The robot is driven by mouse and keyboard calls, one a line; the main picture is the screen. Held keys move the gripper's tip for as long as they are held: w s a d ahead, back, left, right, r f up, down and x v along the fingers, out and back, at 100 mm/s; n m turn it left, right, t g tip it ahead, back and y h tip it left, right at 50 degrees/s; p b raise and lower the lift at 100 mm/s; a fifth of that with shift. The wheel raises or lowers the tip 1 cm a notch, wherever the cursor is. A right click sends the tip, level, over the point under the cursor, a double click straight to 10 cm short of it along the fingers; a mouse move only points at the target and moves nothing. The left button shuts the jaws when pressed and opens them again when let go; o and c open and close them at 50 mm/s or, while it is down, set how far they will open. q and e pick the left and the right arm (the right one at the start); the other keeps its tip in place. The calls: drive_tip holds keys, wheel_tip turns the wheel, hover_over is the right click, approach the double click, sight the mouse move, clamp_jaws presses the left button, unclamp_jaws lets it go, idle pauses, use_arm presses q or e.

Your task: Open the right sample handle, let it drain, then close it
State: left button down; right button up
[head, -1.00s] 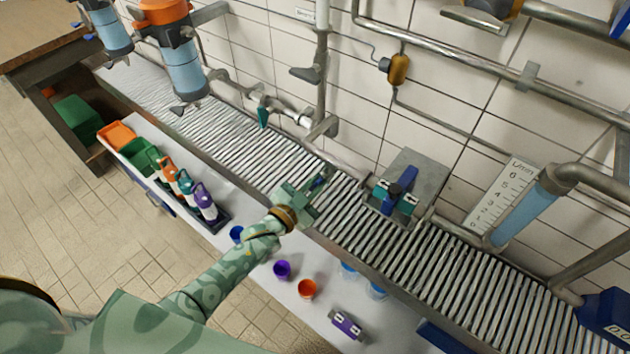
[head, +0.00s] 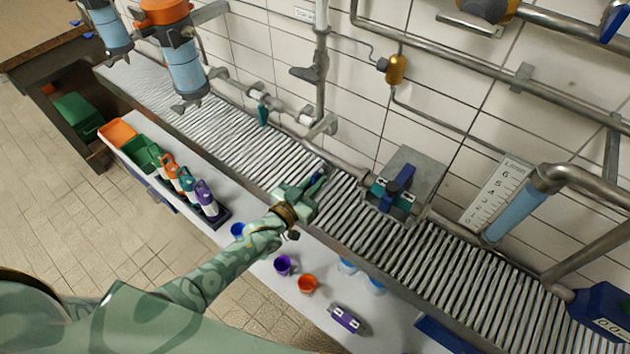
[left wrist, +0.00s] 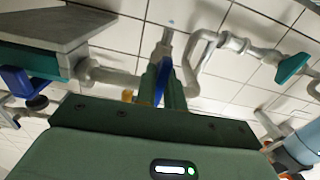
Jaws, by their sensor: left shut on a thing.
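My left gripper (head: 314,186) is at the back of the roller conveyor, in front of the wall pipework. It is shut on a blue handle (left wrist: 159,82), which shows between the green fingers in the left wrist view. In the head view the fingers hide most of this handle. Its spout and any flow cannot be made out. A teal handle (head: 262,114) hangs from a pipe valve further left; it also shows in the left wrist view (left wrist: 292,68). My right gripper is not in view.
A grey box with a blue lever (head: 397,188) stands right of my gripper. Blue (head: 237,229), purple (head: 284,265) and orange (head: 307,284) cups stand on the front shelf under and beside my left arm. Bottles (head: 207,197) stand in a rack at left.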

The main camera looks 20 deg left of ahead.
use_arm(q)
drive_tip(key=shift+s+f, duration=0.1)
drive_tip(key=c, duration=1.5)
unclamp_jaws()
drive_tip(key=p+v, duration=0.2)
drive_tip(key=v, duration=1.4)
drive_tip(key=shift+s, duration=0.1)
